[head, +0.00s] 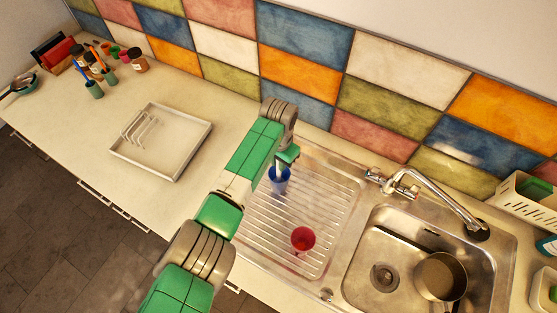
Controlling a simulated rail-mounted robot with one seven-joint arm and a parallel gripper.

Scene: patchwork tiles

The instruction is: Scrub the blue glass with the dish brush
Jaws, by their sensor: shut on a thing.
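The blue glass (281,185) stands upright on the ridged metal drainboard (325,190). My gripper (286,159) is right above the glass, pointing down. It is shut on a slim pale-and-blue thing, which looks like the dish brush (278,173). The brush's lower end reaches into the mouth of the glass. The brush head is hidden, so I cannot tell whether it touches the inside wall. My fingertips are small and partly hidden by the wrist.
A red glass (303,239) stands nearer on the drainboard. The sink (408,262) holds a pot (440,276), with a faucet (440,198) behind. A white tray (160,140) lies left; a white caddy (527,200) stands far right. Cups and jars crowd the back left counter.

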